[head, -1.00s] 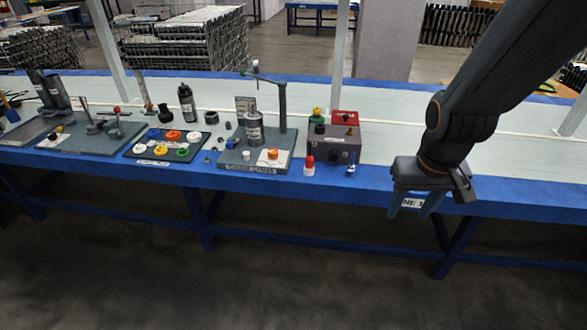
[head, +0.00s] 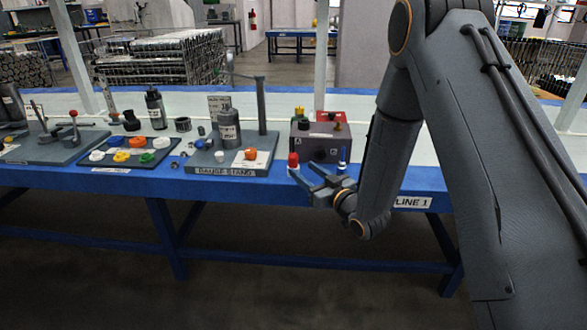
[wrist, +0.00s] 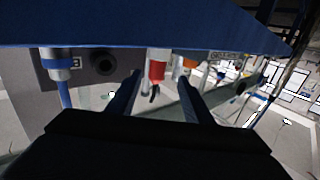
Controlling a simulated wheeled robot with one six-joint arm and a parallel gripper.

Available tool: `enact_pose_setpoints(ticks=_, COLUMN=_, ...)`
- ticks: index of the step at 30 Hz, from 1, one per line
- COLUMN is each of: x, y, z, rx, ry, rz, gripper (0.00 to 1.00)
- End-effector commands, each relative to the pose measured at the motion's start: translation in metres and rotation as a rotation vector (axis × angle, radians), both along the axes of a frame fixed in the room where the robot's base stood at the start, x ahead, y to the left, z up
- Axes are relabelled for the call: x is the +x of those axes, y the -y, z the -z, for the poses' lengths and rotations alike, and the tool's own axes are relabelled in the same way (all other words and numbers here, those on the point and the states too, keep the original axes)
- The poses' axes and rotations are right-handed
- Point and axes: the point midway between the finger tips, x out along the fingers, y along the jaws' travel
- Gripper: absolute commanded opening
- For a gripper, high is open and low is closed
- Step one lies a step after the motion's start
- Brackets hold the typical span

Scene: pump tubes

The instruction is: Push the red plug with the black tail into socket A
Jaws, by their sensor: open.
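The red plug (head: 293,160) stands upright on its white base at the table's front edge, left of the purple-grey socket box (head: 315,149). In the wrist view the red plug (wrist: 157,70) appears upside down, its short black tail (wrist: 154,93) showing between the two fingers. My gripper (head: 301,168) is open and level, its fingers pointing at the plug from the front right; it also shows in the wrist view (wrist: 160,76). Whether the fingers touch the plug cannot be told. A dark round socket (wrist: 103,62) shows on the box; I cannot read which letter it has.
A blue-and-white plug (head: 342,159) stands right of the red one, close to my gripper. The gauge stand (head: 205,162) with an orange part (head: 250,154) is to the left. A red box and a green part stand behind the socket box. The table is clear to the right.

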Motion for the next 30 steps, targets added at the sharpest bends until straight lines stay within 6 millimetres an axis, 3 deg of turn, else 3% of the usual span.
enact_pose_setpoints(ticks=18, x=0.06, y=-0.037, z=-0.001, rx=0.005, ry=0.007, rz=-0.003, gripper=0.46)
enact_pose_setpoints(ticks=28, x=0.065, y=-0.041, z=-0.001, rx=0.005, ry=0.006, rz=-0.002, gripper=0.46)
enact_pose_setpoints(ticks=30, x=0.065, y=-0.041, z=-0.001, rx=0.005, ry=0.006, rz=-0.002, gripper=0.34)
